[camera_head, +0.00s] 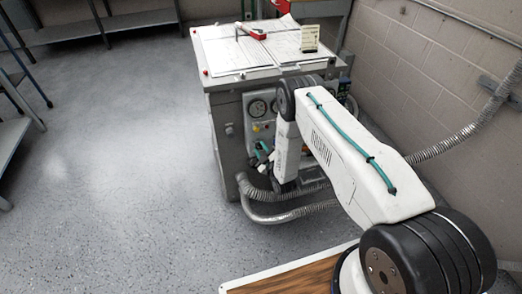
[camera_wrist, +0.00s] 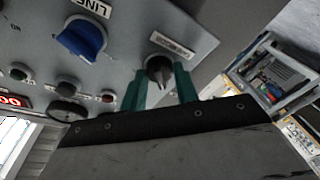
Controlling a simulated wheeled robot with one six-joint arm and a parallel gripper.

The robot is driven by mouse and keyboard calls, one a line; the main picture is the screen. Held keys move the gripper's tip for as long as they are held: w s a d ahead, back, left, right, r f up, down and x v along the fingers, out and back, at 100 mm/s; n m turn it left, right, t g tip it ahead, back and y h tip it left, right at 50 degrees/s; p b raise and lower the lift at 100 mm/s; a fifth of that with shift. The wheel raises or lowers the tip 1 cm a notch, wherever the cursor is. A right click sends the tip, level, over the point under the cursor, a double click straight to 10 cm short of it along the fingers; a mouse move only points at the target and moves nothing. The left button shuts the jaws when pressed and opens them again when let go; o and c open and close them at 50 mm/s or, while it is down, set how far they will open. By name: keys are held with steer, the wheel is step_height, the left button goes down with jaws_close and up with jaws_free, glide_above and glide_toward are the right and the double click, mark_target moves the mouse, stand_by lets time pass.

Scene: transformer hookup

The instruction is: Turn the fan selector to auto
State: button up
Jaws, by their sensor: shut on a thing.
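The selector (camera_wrist: 159,71) is a small black knob with a pointer, on a grey panel under a white label too blurred to read. It shows in the upper middle of the wrist view. My gripper (camera_wrist: 160,84) has two green fingers, one on each side of this knob, and is shut on it. In the head view my white arm reaches down to the front of the grey cabinet (camera_head: 228,128). There the gripper is small and dark by the cabinet front, and the knob cannot be made out.
Grey hoses (camera_head: 290,208) loop below my arm.

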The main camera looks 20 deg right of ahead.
steer(key=shift+a+m+t+h, duration=0.2)
steer(key=shift+m+h, duration=0.5)
steer(key=shift+m, duration=1.85)
steer(key=shift+d+m+t+h, duration=0.1)
steer(key=shift+m+t+h, duration=0.4)
steer(key=shift+m, duration=2.05)
steer(key=shift+f, duration=0.1)
steer(key=o, duration=1)
steer(key=shift+c, duration=0.2)
steer(key=s, duration=0.7)
steer(key=shift+s+f, duration=0.25)
steer(key=shift+s, duration=0.15)
